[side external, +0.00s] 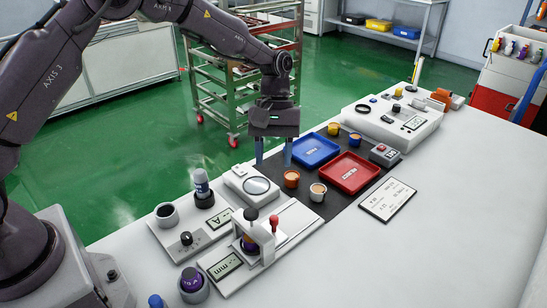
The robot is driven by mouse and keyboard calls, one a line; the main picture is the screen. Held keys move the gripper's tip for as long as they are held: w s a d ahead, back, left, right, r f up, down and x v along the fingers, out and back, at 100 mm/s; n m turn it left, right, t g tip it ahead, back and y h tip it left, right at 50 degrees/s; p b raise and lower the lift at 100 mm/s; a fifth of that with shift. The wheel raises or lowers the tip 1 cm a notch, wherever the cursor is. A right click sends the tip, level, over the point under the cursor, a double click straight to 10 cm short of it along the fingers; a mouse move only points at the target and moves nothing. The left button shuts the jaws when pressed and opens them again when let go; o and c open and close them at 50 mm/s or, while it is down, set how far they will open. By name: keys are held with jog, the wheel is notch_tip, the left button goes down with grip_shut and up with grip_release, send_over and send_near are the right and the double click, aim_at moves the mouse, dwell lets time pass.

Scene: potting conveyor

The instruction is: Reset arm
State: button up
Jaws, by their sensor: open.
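My gripper (273,158) hangs from my arm near the middle of the side external view, pointing down. Its two blue-grey fingers are apart, with nothing seen between them. The fingers show above the far edge of the white worktable (450,235), left of the blue tray (315,150) and behind the orange cup (291,178). I cannot tell their exact height over the surface.
A red tray (350,173) lies beside the blue one on a dark mat. Instruments with a magnifier (256,186), a red-knobbed lever (274,222) and a display (225,266) crowd the front left. A white device (390,120) stands behind. The table's right side is clear.

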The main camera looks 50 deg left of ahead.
jog(key=s+a+r+m+t+y, duration=0.1)
jog(key=s+a+r+m+t, duration=0.2)
jog(key=s+r, duration=0.6)
jog(key=s+a+r+m+t+y, duration=0.2)
jog(key=s+r+m+t, duration=0.4)
jog(key=s, duration=1)
notch_tip(320, 180, up, 4)
jog(key=shift+a+f, duration=0.15)
jog(key=shift+a, duration=0.45)
